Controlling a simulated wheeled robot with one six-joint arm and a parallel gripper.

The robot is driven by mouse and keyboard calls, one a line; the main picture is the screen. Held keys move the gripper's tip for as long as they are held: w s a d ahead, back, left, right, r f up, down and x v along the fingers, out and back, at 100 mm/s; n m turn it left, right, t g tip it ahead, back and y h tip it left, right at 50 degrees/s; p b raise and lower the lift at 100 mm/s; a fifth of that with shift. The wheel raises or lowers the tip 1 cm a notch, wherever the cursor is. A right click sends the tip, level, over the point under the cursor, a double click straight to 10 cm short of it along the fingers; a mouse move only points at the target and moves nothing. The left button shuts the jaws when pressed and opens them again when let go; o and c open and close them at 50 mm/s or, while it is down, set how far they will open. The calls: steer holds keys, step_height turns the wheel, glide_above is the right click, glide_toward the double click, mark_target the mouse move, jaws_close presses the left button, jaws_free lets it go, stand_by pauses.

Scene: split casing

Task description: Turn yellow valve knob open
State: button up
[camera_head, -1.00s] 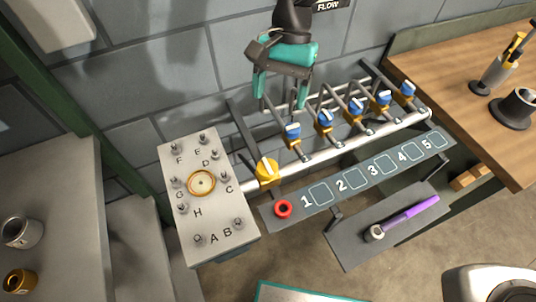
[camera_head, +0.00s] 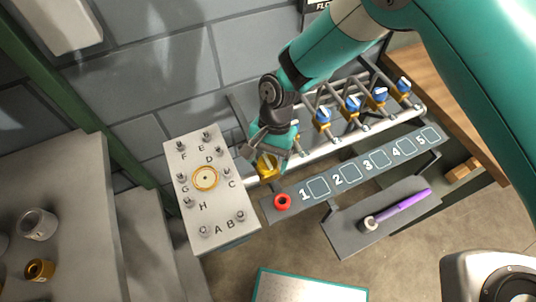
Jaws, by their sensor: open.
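The yellow valve knob (camera_head: 268,167) sits at the left end of the silver pipe, just right of the grey lettered plate. My gripper (camera_head: 267,160) is over the knob, pointing down, with its jaws open and the fingers close around or beside it. The gripper body hides part of the knob, so I cannot tell whether the fingers touch it. The knob's handle angle is not clear from here.
Several blue valves (camera_head: 352,104) line the pipe to the right. A numbered rail (camera_head: 345,177) with a red ring (camera_head: 282,202) runs in front. A purple-handled tool (camera_head: 400,207) lies on a dark tray (camera_head: 350,240). The lettered plate (camera_head: 222,215) stands close on the left.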

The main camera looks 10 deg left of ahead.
steer(key=shift+f, duration=0.1)
steer(key=c, duration=0.9)
steer(key=shift+n+b, duration=0.4)
steer(key=n+h+b, duration=0.1)
steer(key=n+b, duration=0.1)
steer(key=n, duration=0.1)
steer(key=shift+a+f, duration=0.1)
steer(key=n+h+b, duration=0.1)
steer(key=n, duration=0.1)
steer(key=n+t+h+b, duration=0.1)
steer(key=n+b, duration=0.1)
steer(key=n, duration=0.1)
steer(key=shift+n, duration=0.3)
steer(key=n+t+h+b, duration=0.1)
steer(key=n, duration=0.3)
steer(key=shift+s+a, duration=0.1)
steer(key=n, duration=0.2)
steer(key=n+t+h, duration=0.1)
steer(key=n, duration=0.1)
steer(key=shift+t, duration=0.3)
steer(key=shift+n, duration=0.4)
